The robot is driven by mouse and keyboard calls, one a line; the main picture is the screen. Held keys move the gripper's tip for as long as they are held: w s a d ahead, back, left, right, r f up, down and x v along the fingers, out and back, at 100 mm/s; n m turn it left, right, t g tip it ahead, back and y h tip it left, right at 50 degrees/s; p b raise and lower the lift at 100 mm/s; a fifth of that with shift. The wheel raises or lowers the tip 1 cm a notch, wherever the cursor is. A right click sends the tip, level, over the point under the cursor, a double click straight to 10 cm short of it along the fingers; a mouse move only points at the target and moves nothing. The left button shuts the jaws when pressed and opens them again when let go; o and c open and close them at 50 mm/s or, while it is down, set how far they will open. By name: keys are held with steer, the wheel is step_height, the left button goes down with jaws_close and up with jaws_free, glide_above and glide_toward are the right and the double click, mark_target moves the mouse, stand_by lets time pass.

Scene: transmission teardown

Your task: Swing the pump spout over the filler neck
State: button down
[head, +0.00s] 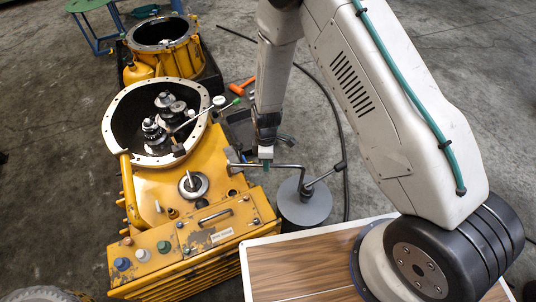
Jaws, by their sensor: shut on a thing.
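The pump (303,207) is a grey round drum standing on the floor at the right side of the yellow transmission case. Its thin metal spout (287,167) rises from the drum and bends left, and its outlet end is by the case's right edge. My gripper (266,162) points down and is shut on the horizontal part of the spout. Several fittings stand on the case top, including a pale round flange with a knob (193,185) and a small dark opening (173,213). I cannot tell which is the filler neck. The jaws partly hide the spout.
The yellow case (235,193) has an open bell housing with gears (150,120) behind. A second yellow housing (165,45) stands farther back. An orange-handled tool (241,87) and a black cable (335,120) lie on the floor. A wood-topped table (300,270) is at front right.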

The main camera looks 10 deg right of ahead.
steer(key=shift+s+a+n, duration=0.1)
steer(key=shift+s+n, duration=0.5)
steer(key=shift+s, duration=0.4)
steer(key=c, duration=1.4)
jaws_free()
steer(key=r, duration=0.2)
steer(key=w+r, duration=0.1)
steer(key=r, duration=0.4)
steer(key=shift+w+r, duration=0.3)
steer(key=shift+r, duration=0.05)
